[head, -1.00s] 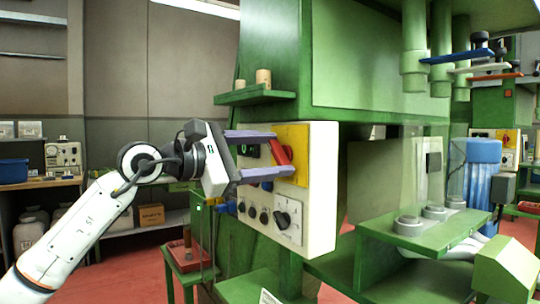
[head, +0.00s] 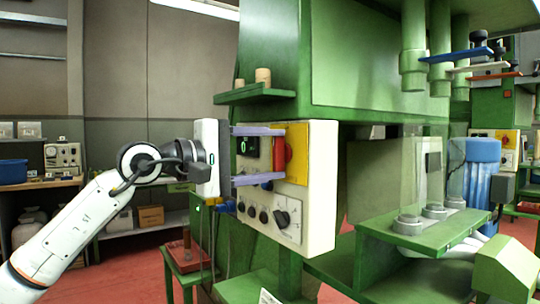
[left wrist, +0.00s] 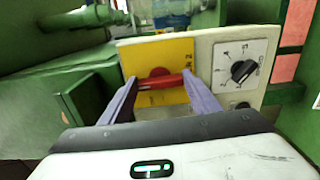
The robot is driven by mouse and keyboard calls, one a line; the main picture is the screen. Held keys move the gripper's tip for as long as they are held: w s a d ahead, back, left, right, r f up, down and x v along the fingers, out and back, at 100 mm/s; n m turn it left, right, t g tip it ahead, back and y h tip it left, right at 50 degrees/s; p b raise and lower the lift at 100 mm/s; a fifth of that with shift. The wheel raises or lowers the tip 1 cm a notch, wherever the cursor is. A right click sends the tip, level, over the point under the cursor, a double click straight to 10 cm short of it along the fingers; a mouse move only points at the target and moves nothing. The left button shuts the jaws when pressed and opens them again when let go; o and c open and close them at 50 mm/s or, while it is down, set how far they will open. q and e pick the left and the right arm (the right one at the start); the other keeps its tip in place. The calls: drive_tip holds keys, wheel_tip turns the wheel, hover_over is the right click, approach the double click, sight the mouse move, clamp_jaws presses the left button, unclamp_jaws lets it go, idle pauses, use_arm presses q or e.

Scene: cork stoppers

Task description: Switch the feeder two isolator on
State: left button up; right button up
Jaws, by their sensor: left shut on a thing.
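The isolator is a red handle (head: 279,153) on a yellow plate (head: 297,155) on the front of a cream control box (head: 320,190). In the head view the handle stands upright. In the left wrist view the red handle (left wrist: 160,82) lies crosswise in front of the yellow plate (left wrist: 165,56), with partly hidden lettering at its right. My left gripper (head: 281,156) comes from the left, its lilac fingers above and below the handle, shut on its ends. My right gripper is not in view.
Below the plate, the box carries a black selector dial (head: 283,219) and several small knobs. A green shelf (head: 253,94) with two corks (head: 263,75) juts out above. The green machine surrounds the box; open floor (head: 150,275) lies at left.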

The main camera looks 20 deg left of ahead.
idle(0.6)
use_arm(q)
drive_tip(key=o, duration=1)
drive_tip(key=shift+o, duration=0.2)
drive_tip(key=b+v, duration=0.2)
drive_tip(key=v, duration=0.8)
drive_tip(key=shift+s, duration=0.1)
